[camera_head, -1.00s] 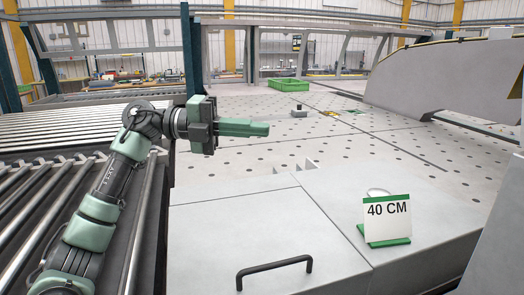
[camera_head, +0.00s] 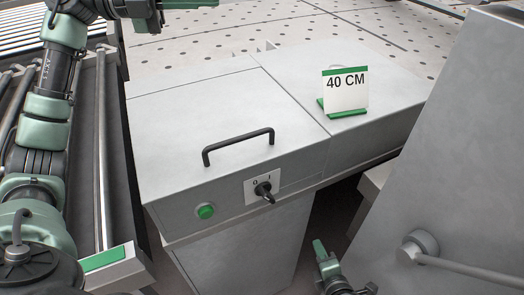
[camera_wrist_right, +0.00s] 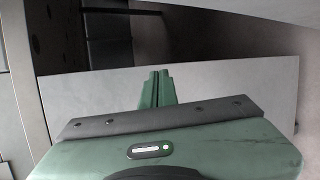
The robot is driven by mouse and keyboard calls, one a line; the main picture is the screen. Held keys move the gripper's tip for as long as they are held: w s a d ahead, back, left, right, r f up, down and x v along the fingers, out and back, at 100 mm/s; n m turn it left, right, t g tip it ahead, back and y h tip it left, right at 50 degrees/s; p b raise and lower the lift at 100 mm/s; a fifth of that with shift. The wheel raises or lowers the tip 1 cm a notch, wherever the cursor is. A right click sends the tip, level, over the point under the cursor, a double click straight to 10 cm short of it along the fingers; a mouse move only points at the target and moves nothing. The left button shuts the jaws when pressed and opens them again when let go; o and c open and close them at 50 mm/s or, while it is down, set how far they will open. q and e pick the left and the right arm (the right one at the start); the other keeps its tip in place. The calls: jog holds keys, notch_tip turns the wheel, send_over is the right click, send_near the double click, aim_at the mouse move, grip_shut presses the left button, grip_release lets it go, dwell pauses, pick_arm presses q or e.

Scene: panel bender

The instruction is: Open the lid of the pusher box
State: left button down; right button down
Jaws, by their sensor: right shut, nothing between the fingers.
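The pusher box (camera_head: 235,195) is a grey metal cabinet in the middle of the head view. Its flat lid (camera_head: 190,112) lies closed, with a black bar handle (camera_head: 238,143) near the front edge. My right gripper (camera_head: 318,247) is low, in front of and to the right of the box, below the lid and apart from the handle. In the right wrist view its green fingers (camera_wrist_right: 155,87) are together with nothing between them. My left gripper (camera_head: 188,4) is at the top edge, beyond the lid, partly cut off; its finger gap is not clear.
The box front has a rotary switch (camera_head: 264,191) and a green button (camera_head: 206,211). A "40 CM" sign (camera_head: 345,92) stands on the fixed panel right of the lid. A large grey machine body (camera_head: 460,130) rises at the right. Rollers (camera_head: 88,150) run along the left.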

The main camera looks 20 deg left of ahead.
aim_at(262, 160)
jog(key=a+r+n+y, duration=0.1)
jog(key=a+r+n, duration=0.1)
jog(key=r, duration=0.3)
jog(key=a+r+n+t+y, duration=0.1)
jog(key=r+n, duration=0.2)
jog(key=r, duration=0.2)
jog(key=a+r+n+y, duration=0.1)
jog(key=a+r+n, duration=0.1)
jog(key=r, duration=0.3)
jog(key=shift+s+a+r+n+t, duration=0.15)
jog(key=shift+s+a+n+t, duration=0.15)
jog(key=shift+n+t, duration=0.1)
jog(key=s+a+r+n+y, duration=0.25)
jog(key=s+r+n, duration=0.3)
jog(key=r, duration=0.35)
jog(key=s+a+r+n+y, duration=0.1)
jog(key=s+r+n+y, duration=0.25)
jog(key=r+n, duration=0.45)
jog(key=shift+m, duration=0.95)
jog(key=x, duration=0.3)
jog(key=r+x, duration=0.1)
jog(key=x, duration=0.5)
jog(key=shift+w+a+r, duration=0.15)
jog(key=shift+w+r, duration=0.05)
jog(key=shift+r, duration=0.2)
jog(key=shift+r, duration=0.1)
notch_tip(262, 160, up, 2)
jog(key=shift+r, duration=0.1)
jog(key=shift+w, duration=0.1)
